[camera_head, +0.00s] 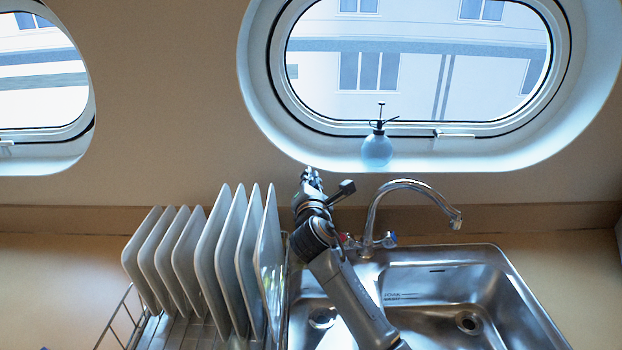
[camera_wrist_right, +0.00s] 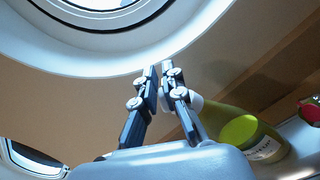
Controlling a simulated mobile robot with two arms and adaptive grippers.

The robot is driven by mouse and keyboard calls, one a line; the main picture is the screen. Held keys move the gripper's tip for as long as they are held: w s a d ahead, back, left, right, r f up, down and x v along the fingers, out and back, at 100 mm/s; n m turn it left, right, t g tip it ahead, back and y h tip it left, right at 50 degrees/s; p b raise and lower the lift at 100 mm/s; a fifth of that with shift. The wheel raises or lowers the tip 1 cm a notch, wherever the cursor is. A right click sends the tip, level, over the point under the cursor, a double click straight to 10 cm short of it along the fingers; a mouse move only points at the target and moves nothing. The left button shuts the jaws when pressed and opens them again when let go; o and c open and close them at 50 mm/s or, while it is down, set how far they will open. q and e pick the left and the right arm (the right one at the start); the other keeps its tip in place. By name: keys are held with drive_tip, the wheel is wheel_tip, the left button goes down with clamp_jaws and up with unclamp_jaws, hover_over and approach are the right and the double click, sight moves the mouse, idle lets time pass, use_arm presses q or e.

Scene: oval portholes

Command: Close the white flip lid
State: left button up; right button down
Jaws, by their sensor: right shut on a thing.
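My right gripper (camera_head: 312,178) is up by the wall below the right porthole, left of the faucet. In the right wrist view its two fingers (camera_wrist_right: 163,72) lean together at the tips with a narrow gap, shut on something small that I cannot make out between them. A rounded white part, which looks like the white flip lid (camera_wrist_right: 195,102), shows just behind the right-hand finger. It sits at the end of an olive-green bottle (camera_wrist_right: 222,114), partly hidden by the finger. The lid's angle is unclear. Neither lid nor bottle can be made out in the head view. My left gripper is out of view.
A rack of upright plates (camera_head: 205,260) stands left of my right arm. The faucet (camera_head: 372,215) and steel sink (camera_head: 455,285) are to the right. A spray bottle (camera_head: 377,150) stands on the porthole sill.

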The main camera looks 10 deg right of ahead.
drive_tip(key=shift+d+f+m, duration=0.15)
drive_tip(key=shift+d+m, duration=0.05)
drive_tip(key=shift+m, duration=0.5)
drive_tip(key=c, duration=1.4)
unclamp_jaws()
drive_tip(key=s+a, duration=0.2)
drive_tip(key=s, duration=1)
drive_tip(key=shift+a, duration=0.15)
drive_tip(key=shift+o, duration=0.2)
drive_tip(key=shift+w, duration=0.1)
